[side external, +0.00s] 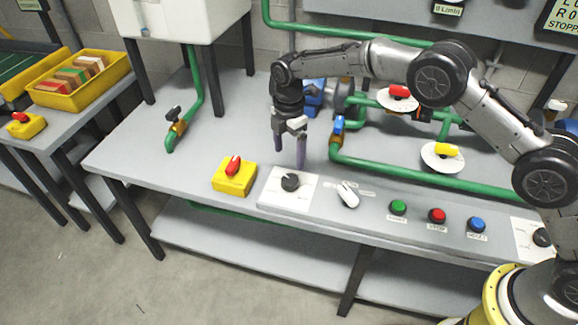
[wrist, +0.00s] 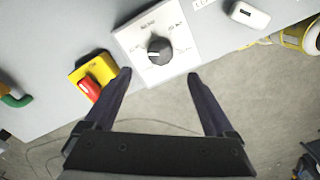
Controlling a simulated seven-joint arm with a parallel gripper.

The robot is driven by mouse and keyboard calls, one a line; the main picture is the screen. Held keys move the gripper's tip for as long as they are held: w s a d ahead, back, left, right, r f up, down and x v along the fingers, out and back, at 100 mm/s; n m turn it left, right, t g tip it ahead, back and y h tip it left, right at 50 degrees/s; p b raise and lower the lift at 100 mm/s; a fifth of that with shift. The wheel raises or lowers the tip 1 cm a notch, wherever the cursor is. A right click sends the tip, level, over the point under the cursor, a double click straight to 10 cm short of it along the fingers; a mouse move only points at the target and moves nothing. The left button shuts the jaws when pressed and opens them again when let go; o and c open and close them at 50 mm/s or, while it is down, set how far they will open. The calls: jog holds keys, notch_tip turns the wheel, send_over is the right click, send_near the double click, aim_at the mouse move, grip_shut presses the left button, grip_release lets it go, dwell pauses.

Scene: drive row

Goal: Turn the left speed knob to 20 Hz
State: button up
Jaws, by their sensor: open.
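The left speed knob (side external: 290,182) is a round black knob on a white dial plate (side external: 305,196) near the table's front edge. It also shows in the wrist view (wrist: 160,47), with a pale pointer mark on its left side. The labels around it are too small to read surely. My gripper (side external: 289,157) is open and empty, its dark fingers pointing down above and behind the knob in the side view. In the wrist view the fingertips (wrist: 159,75) are spread wide, with the knob beyond them and between their lines. No contact shows.
A yellow box with a red handle (side external: 234,176) stands just left of the plate. A white switch (side external: 347,194) and green, red and blue buttons (side external: 437,215) lie to the right. Another black knob (side external: 542,237) is at far right. Green pipes (side external: 430,177) run behind.

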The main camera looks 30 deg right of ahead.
jog(key=shift+r, duration=2.4)
